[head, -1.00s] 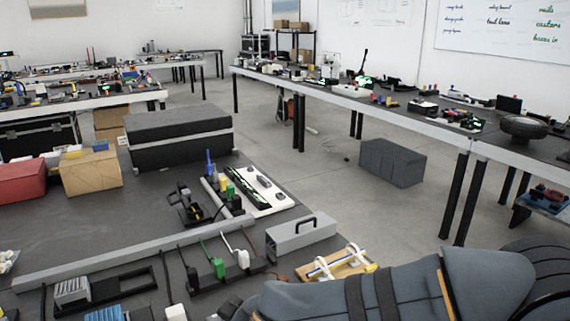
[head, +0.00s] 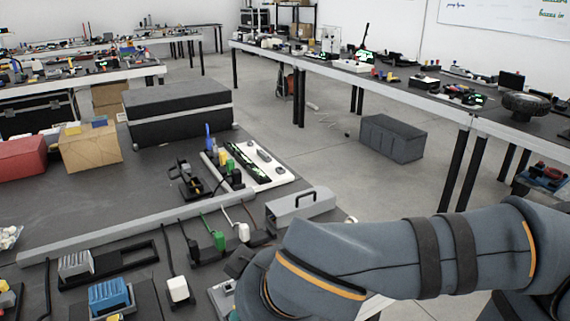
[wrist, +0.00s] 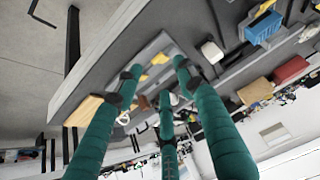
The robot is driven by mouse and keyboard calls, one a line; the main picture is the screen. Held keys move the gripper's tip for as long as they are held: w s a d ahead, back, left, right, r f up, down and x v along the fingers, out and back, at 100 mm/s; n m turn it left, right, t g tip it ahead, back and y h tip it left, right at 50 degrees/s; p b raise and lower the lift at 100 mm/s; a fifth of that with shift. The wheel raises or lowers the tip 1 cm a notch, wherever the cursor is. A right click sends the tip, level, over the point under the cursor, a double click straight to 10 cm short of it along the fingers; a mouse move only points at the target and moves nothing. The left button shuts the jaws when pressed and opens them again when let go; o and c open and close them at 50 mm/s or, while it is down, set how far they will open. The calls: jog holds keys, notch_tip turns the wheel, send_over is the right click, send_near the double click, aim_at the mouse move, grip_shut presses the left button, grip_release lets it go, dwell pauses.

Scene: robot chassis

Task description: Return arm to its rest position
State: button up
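My arm (head: 400,262), in a grey-blue sleeve with orange bands, reaches across the lower right of the head view and bends down at its left end. My gripper (wrist: 158,80) shows in the wrist view as three teal fingers with dark tips. The fingers are spread apart with nothing held between them. They point towards the workbench, which appears tilted in that view. The gripper is largely hidden in the head view.
A grey metal case (head: 300,210) with a handle sits on the bench close to my arm. A black box (head: 178,112) stands behind.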

jog(key=x, duration=1)
jog(key=shift+d, duration=0.1)
jog(key=shift+w+r+p, duration=0.1)
jog(key=shift+r+p, duration=0.45)
jog(key=shift+p, duration=0.65)
jog(key=g+p, duration=0.1)
jog(key=p, duration=0.4)
jog(key=r+g+h+p, duration=0.1)
jog(key=g+p, duration=0.1)
jog(key=p, duration=0.3)
jog(key=shift+w+a+h+p, duration=0.25)
jog(key=shift+w+h+p, duration=0.05)
jog(key=shift+w+p, duration=0.05)
jog(key=p, duration=0.3)
jog(key=shift+w+g+h, duration=0.15)
jog(key=shift+g+h, duration=0.15)
jog(key=shift+g, duration=0.1)
jog(key=shift+a+f+p, duration=0.15)
jog(key=shift+p, duration=0.3)
